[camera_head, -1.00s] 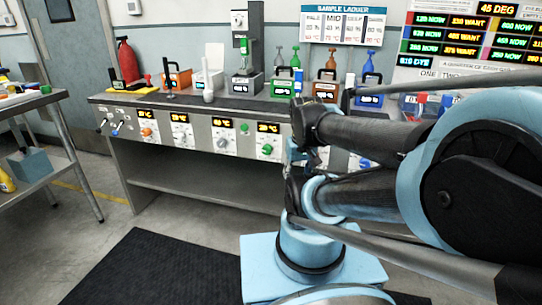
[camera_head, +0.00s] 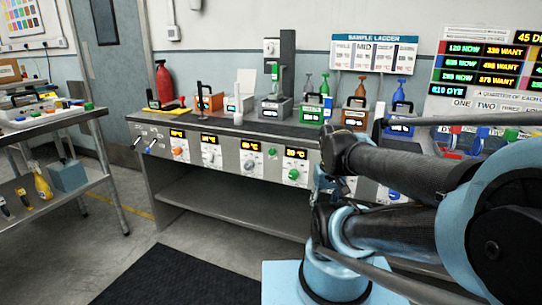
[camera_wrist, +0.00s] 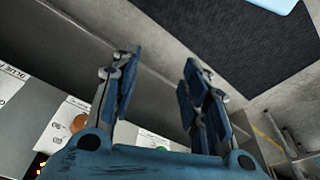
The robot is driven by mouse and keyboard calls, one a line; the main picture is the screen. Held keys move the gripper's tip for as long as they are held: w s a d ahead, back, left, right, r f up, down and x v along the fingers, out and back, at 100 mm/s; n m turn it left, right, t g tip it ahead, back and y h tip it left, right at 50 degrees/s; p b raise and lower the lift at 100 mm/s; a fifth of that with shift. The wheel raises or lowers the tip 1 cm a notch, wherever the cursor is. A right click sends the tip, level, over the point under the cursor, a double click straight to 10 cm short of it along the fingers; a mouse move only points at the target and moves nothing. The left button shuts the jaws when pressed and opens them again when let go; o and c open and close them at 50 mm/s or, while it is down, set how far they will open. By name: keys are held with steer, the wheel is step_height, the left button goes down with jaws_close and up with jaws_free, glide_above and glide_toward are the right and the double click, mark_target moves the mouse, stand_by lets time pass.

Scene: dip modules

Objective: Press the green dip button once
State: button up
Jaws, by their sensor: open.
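A round green knob or button (camera_head: 294,174) is on the bench's front panel in the head view, below a lit display. A green box (camera_head: 312,115) with a display stands on the bench top behind it. I cannot tell from its look which green part is the dip button. My gripper (camera_wrist: 160,62) is open and empty in the wrist view, its two blue-padded fingers apart. Panel parts with an orange knob (camera_wrist: 78,123) show behind the left finger. In the head view my arm covers the bench's right part, and the gripper is not clear there.
A metal cart (camera_head: 98,158) stands at left. The floor mat (camera_head: 175,275) before the bench is clear.

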jaws_close()
stand_by(1.1)
